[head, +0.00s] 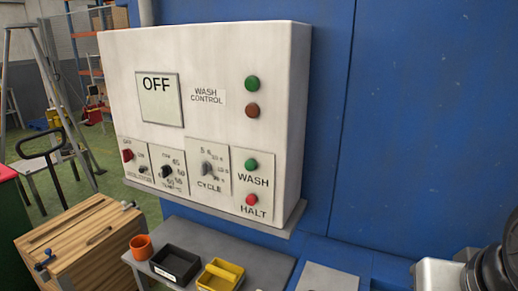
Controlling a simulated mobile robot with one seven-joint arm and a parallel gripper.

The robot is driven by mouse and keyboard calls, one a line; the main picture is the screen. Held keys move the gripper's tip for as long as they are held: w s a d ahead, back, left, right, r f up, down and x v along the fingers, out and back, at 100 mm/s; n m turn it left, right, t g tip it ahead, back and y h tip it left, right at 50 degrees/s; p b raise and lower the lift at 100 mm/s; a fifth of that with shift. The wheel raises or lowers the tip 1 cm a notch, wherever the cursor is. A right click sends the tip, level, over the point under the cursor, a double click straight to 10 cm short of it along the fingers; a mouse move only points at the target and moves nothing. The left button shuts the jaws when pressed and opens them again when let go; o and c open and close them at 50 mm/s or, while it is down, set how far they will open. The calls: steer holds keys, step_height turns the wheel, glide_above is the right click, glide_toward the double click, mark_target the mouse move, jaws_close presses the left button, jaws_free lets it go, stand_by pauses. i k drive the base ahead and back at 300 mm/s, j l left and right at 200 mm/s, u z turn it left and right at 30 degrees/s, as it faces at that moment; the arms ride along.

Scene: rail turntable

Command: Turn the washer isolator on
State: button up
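A white wash control box (215,60) is mounted on the blue wall in the head view. At its lower left is a small plate with a red rotary knob (127,155), marked with what looks like OFF at upper left and ON to the right. This appears to be the isolator; the small caption under it is too blurred to read. The knob's exact pointing is hard to tell. The display (160,99) above reads OFF. My gripper is not seen; only a grey and black part of my arm shows at the lower right, well apart from the box.
Beside the red knob are a TEMP dial (166,172), a CYCLE dial (207,168), a green WASH button (251,165) and a red HALT button (252,200). Below, a grey shelf holds an orange cup (141,246), a black tray (175,263) and a yellow tray (221,274). A wooden cabinet (80,243) stands left.

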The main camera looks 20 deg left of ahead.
mark_target(127, 154)
steer(key=k+u, duration=0.1)
steer(key=u, duration=1.6)
steer(key=i+j, duration=0.3)
steer(key=i+j+u, duration=0.15)
steer(key=i+j, duration=0.15)
steer(key=i, duration=0.25)
steer(key=i+j, duration=0.3)
steer(key=i+j+u, duration=0.1)
steer(key=i+j, duration=0.15)
steer(key=i, duration=0.3)
steer(key=i+j, duration=0.25)
steer(key=i, duration=0.2)
steer(key=u, duration=0.05)
